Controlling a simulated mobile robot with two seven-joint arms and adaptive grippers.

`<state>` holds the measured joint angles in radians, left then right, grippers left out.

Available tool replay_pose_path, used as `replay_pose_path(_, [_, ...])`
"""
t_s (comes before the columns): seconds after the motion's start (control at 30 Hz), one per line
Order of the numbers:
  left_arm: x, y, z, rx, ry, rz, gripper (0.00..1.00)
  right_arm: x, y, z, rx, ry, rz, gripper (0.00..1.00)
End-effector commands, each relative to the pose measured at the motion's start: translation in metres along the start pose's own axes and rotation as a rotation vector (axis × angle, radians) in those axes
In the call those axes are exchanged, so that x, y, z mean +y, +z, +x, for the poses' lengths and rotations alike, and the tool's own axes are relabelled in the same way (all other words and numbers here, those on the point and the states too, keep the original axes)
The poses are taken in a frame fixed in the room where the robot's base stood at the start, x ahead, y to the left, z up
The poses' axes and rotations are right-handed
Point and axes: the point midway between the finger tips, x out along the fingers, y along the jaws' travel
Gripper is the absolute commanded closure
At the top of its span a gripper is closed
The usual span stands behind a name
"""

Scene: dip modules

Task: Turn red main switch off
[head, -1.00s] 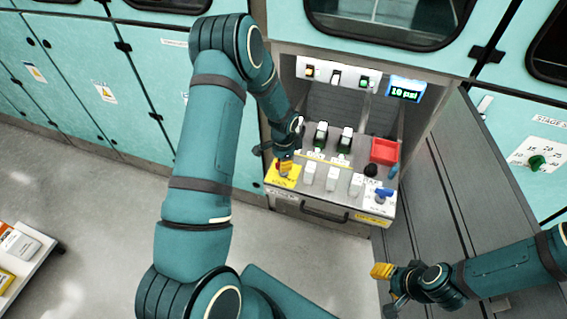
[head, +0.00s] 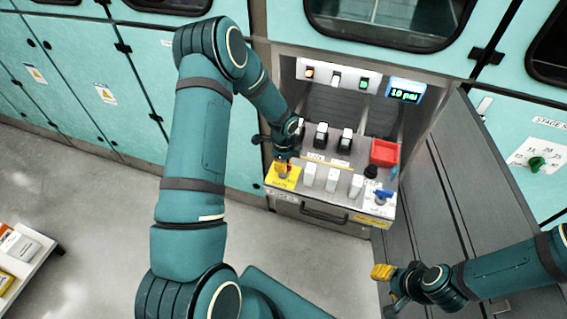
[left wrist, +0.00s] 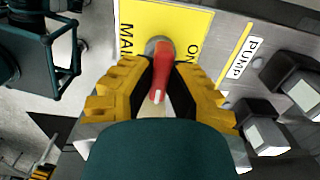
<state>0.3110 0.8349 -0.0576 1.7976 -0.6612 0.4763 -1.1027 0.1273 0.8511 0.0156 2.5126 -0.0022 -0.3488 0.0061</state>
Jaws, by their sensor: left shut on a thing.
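The red main switch (left wrist: 162,70) has a red lever on a grey round base, mounted on a yellow plate (left wrist: 185,22) marked MAIN and ON in the left wrist view. My left gripper (left wrist: 158,90) has its yellow-and-black fingers on both sides of the lever and is shut on it. In the head view the left gripper (head: 283,165) is over the yellow plate (head: 283,180) at the panel's left front corner, and hides most of the lever. My right gripper (head: 383,273), with yellow fingers, hangs at the lower right, away from the panel; its opening is unclear.
The panel holds black switches (head: 321,136), white switches (head: 332,178), a red box (head: 384,152) and a blue handle (head: 383,195). Above are indicator lights (head: 336,77) and a display (head: 405,91) reading 10 psi. A grey door (head: 425,170) stands at the right.

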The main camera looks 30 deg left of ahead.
Motion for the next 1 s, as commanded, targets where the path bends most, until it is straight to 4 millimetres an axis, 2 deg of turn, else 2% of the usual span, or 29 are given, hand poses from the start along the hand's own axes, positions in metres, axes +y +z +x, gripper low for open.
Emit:
replay_pose_path(0.43, [0.002, 0.000, 0.002, -0.001, 0.005, 0.009, 1.00, 0.000, 0.000, 0.000, 0.000, 0.000, 0.000, 0.53])
replay_pose_path(0.47, [0.002, 0.000, 0.002, -0.001, 0.005, 0.009, 0.72, 0.000, 0.000, 0.000, 0.000, 0.000, 0.000, 0.53])
replay_pose_path(0.5, [0.002, 0.000, 0.002, -0.001, 0.005, 0.009, 0.58, 0.000, 0.000, 0.000, 0.000, 0.000, 0.000, 0.53])
replay_pose_path(0.53, [0.002, 0.000, 0.002, -0.001, 0.004, 0.008, 0.54, 0.000, 0.000, 0.000, 0.000, 0.000, 0.000, 0.53])
replay_pose_path(0.87, [0.000, 0.000, -0.001, 0.000, 0.001, 0.007, 0.54, 0.000, 0.000, 0.000, 0.000, 0.000, 0.000, 0.53])
replay_pose_path(1.0, [0.000, 0.000, -0.014, 0.000, -0.001, 0.007, 0.54, 0.000, 0.000, 0.000, 0.000, 0.000, 0.000, 0.53])
